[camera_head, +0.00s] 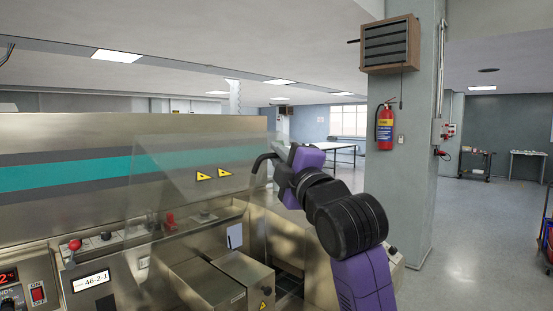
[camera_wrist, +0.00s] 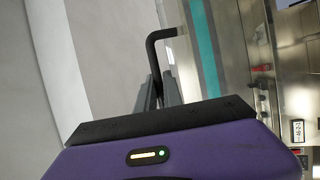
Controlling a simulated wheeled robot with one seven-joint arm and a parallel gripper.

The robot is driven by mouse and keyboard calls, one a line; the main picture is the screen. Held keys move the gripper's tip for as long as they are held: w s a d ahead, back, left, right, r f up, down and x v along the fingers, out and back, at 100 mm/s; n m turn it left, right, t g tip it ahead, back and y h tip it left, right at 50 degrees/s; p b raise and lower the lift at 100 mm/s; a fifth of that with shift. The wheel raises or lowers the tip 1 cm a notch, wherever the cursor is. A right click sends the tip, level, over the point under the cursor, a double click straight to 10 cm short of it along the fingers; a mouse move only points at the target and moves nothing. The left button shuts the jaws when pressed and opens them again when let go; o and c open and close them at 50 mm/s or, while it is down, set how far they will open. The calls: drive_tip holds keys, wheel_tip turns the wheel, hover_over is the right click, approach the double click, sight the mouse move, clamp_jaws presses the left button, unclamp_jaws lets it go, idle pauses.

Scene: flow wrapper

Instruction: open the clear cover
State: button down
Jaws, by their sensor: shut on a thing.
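The clear cover (camera_head: 190,195) is a see-through panel with two yellow warning stickers, tilted up over the steel wrapping machine in the head view. Its black bent handle (camera_head: 263,158) stands at its right edge. My gripper (camera_head: 281,158), on the purple and black arm, is shut on this handle. In the wrist view, the grey fingers (camera_wrist: 157,88) close around the lower part of the black handle (camera_wrist: 151,48). The cover panel itself is hard to make out in the wrist view.
The steel machine (camera_head: 60,133) with a teal stripe fills the left. A red-knobbed lever (camera_head: 74,245) and a label plate (camera_head: 91,281) sit on its front. A grey pillar (camera_head: 412,190) with a fire extinguisher (camera_head: 385,127) stands to the right. Open floor lies beyond it.

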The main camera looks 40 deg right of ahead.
drive_tip(key=shift+m+t+h, duration=0.3)
drive_tip(key=shift+m+t, duration=0.1)
drive_tip(key=s+f+b, duration=0.2)
drive_tip(key=f+b, duration=0.1)
drive_tip(key=s+f+b, duration=0.1)
drive_tip(key=shift+d+f, duration=0.1)
drive_tip(key=shift+f, duration=0.25)
drive_tip(key=c, duration=1.5)
unclamp_jaws()
